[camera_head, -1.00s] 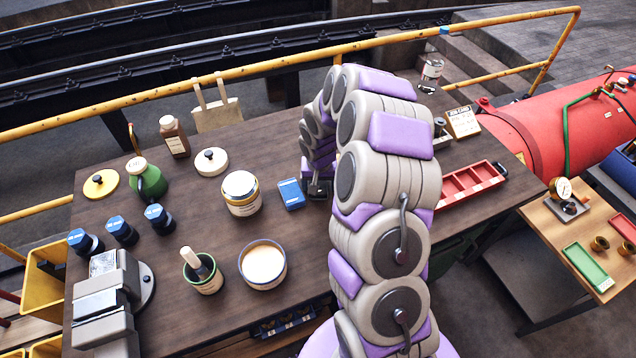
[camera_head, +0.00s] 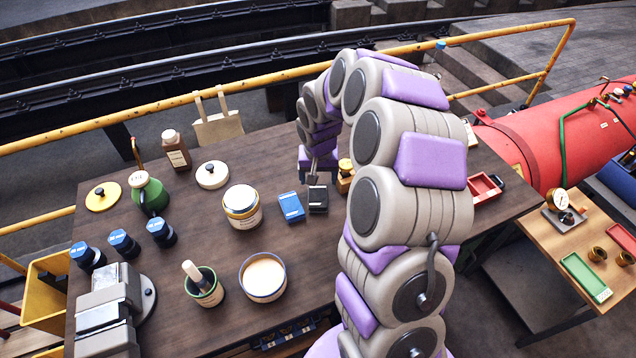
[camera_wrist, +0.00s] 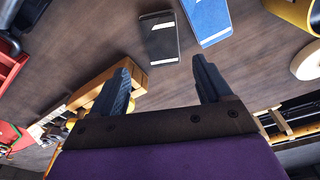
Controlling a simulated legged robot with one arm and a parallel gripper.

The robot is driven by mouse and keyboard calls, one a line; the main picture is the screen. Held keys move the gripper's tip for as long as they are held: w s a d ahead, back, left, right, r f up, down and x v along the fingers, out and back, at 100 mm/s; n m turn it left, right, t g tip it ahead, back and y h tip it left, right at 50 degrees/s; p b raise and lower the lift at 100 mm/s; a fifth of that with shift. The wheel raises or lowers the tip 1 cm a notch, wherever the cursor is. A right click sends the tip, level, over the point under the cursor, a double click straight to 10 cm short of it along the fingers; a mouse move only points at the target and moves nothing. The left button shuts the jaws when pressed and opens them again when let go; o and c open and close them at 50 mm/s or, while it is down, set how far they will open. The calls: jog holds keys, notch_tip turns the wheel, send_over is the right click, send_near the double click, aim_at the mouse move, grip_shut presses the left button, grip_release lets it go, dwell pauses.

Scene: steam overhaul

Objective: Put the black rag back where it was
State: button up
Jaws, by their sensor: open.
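The black rag (camera_head: 318,198) is a small dark folded block with a pale band at its front edge. It lies flat on the dark wooden bench (camera_head: 215,295), just right of a similar blue block (camera_head: 291,207), with a narrow gap between them. In the wrist view the black rag (camera_wrist: 159,40) lies ahead of the fingertips, left of the blue block (camera_wrist: 207,18). My gripper (camera_wrist: 163,80) is open, with nothing between its fingers. In the head view my gripper (camera_head: 317,176) hangs just behind and above the black rag, apart from it.
A large labelled jar (camera_head: 242,208) and a bowl of cream-coloured stuff (camera_head: 263,278) stand to the left. A brass item (camera_head: 345,176) stands close right of my gripper. The bench in front of the black rag is clear.

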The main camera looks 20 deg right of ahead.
jog(key=s+a+r+n+g, duration=0.1)
jog(key=s+a+r, duration=0.3)
jog(key=s+r, duration=0.3)
jog(key=s+a+r+n, duration=0.2)
jog(key=s+a+r, duration=0.15)
jog(key=s, duration=0.45)
jog(key=s+a+r+g, duration=0.1)
jog(key=s+r, duration=0.1)
jog(key=s, duration=0.8)
jog(key=s+a+r+n+g, duration=0.1)
jog(key=s+a+r, duration=0.1)
jog(key=s, duration=0.9)
jog(key=shift+s+r+n+y, duration=0.15)
jog(key=shift+s+n+y, duration=0.1)
jog(key=shift+n+y, duration=0.05)
jog(key=shift+c, duration=0.4)
